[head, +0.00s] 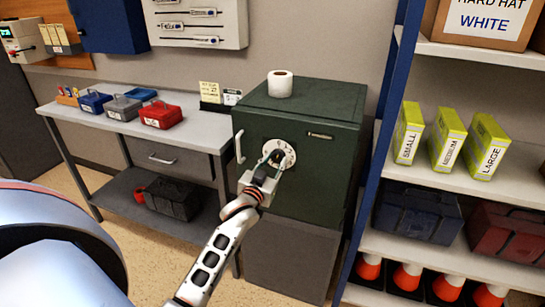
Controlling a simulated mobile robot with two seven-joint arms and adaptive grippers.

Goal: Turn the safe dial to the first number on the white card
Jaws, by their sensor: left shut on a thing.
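The dark green safe (330,185) stands on a grey base beside the bench. Its round white dial (290,156) is on the front of the door, with dark marks too small to read. My left gripper (273,161) is at the dial, shut on the dial's middle, and hides part of the dial face. A white card (232,97) stands upright beside a yellow card at the bench's right end; its writing is too small to read. My right gripper does not show.
A white paper roll (280,84) stands on the safe. The door has a light handle (240,147) left of the dial. The bench (190,130) holds several small toolboxes. A blue-framed shelf (470,180) stands close on the right.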

